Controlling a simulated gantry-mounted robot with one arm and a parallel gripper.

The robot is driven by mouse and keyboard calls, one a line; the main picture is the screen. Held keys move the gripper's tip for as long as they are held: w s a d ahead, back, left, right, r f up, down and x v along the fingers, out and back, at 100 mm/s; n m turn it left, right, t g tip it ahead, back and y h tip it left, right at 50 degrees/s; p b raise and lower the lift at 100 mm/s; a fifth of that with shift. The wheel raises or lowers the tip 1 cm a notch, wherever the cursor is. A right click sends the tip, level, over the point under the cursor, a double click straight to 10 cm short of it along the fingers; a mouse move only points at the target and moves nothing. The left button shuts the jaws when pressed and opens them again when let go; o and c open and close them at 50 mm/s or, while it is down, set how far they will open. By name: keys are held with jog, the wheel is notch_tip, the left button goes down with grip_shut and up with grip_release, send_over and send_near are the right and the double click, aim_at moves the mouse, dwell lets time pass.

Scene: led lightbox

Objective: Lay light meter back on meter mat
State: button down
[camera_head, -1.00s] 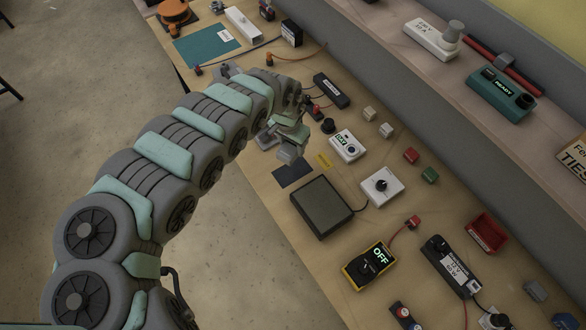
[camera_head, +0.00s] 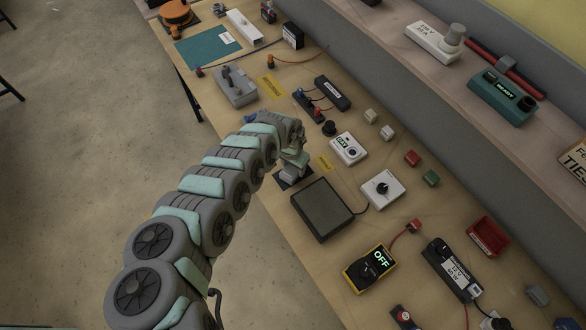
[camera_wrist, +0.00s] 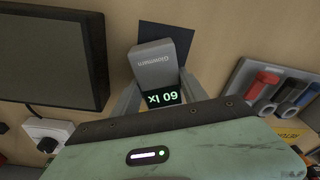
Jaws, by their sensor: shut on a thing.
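The light meter (camera_wrist: 155,68) is a grey block marked "Glowmeter" with a lit display that reads upside down in the wrist view, apparently "60 lx". My gripper (camera_wrist: 160,88) is shut on it, one finger on each side. In the head view my gripper (camera_head: 293,160) is over the dark meter mat (camera_head: 280,184), and the meter (camera_head: 292,173) covers part of the mat. The mat (camera_wrist: 180,36) shows behind and beside the meter's far end in the wrist view. I cannot tell whether the meter touches the mat.
A dark flat panel (camera_head: 322,208) lies close to the mat. A grey holder (camera_head: 236,88) stands farther back. The bench edge is near the mat.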

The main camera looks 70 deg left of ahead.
aim_at(291, 170)
jog(key=shift+s+f, duration=0.1)
jog(key=shift+f, duration=0.65)
jog(key=shift+f, duration=0.15)
jog(key=c, duration=0.6)
grip_release()
jog(key=r, duration=0.7)
jog(key=s+r+p, duration=0.1)
jog(key=r, duration=0.3)
jog(key=shift+d+r, duration=0.1)
jog(key=shift+d, duration=0.1)
jog(key=shift+s+d+r, duration=0.1)
jog(key=shift+d+r, duration=0.1)
jog(key=shift+r, duration=0.3)
